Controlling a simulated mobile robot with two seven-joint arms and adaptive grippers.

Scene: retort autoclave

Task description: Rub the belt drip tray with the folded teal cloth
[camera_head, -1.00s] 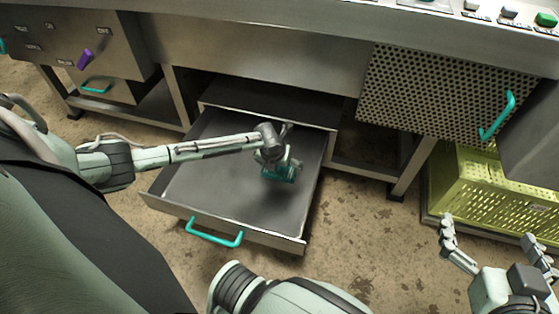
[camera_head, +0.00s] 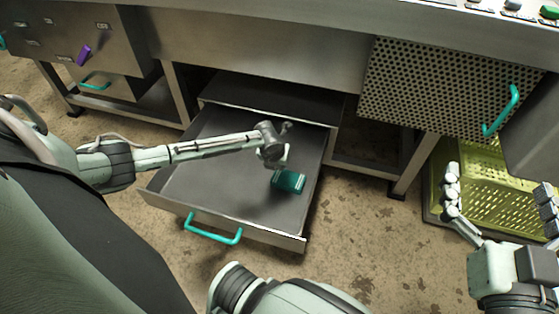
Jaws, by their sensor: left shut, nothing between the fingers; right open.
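The belt drip tray (camera_head: 220,178) is pulled out like a drawer below the machine, with a teal handle at its front. The folded teal cloth (camera_head: 288,181) lies in the right part of the tray. My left gripper (camera_head: 280,158) is over the tray, just above and left of the cloth in the picture. It is shut and empty; its fingertips are mostly hidden behind its wrist. My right gripper (camera_head: 500,198) is open and empty at the lower right, in front of the yellow-green crate.
The yellow-green crate (camera_head: 492,198) stands on the floor at the right. A perforated panel (camera_head: 430,88) with a teal handle is above it. A table leg (camera_head: 412,168) stands between tray and crate. The stained floor in front is clear.

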